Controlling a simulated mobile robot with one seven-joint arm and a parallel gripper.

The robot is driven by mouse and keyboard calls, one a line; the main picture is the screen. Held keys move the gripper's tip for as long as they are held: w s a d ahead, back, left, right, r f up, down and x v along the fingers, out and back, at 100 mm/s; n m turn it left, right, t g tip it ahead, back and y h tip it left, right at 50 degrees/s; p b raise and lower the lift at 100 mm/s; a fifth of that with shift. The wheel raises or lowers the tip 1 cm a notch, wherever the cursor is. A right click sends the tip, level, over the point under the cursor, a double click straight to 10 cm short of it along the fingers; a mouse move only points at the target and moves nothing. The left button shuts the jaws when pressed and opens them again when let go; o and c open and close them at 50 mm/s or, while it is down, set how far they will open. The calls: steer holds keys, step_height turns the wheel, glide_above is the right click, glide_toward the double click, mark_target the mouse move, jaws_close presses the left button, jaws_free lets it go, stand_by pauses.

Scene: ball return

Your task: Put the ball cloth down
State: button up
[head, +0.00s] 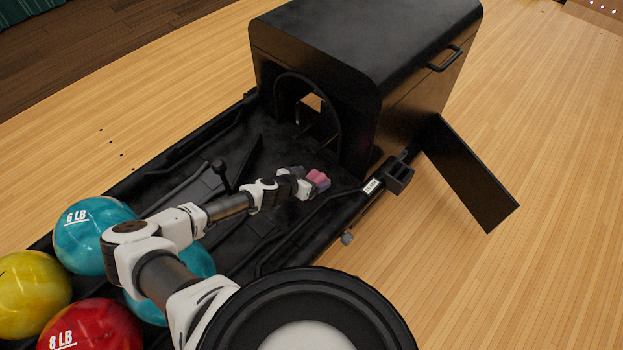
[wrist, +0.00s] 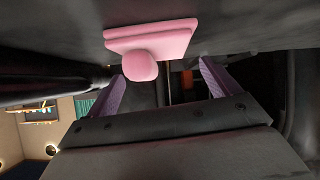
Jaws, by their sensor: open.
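The ball cloth (head: 319,180) is a small pink piece at the end of my arm, over the black bed of the ball return. In the wrist view the pink cloth (wrist: 155,37) is a flat folded pad with a rounded knob. It appears to lie against the dark surface, which fills the top of that view. My gripper (wrist: 162,74) is open, its two purple fingers apart. The knob shows between the fingers, closer to the left one; I cannot tell whether they touch. In the head view my gripper (head: 308,186) partly hides the cloth.
The black ball return hood (head: 350,60) stands just beyond the gripper, with a round opening. An open black door panel (head: 470,175) is at right. Teal, yellow (head: 32,295) and red (head: 92,328) balls lie at lower left. A black rail runs along the bed's right edge.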

steer(key=p+v, duration=0.1)
steer(key=v, duration=1)
steer(key=shift+s, duration=0.15)
steer(key=shift+r, duration=0.1)
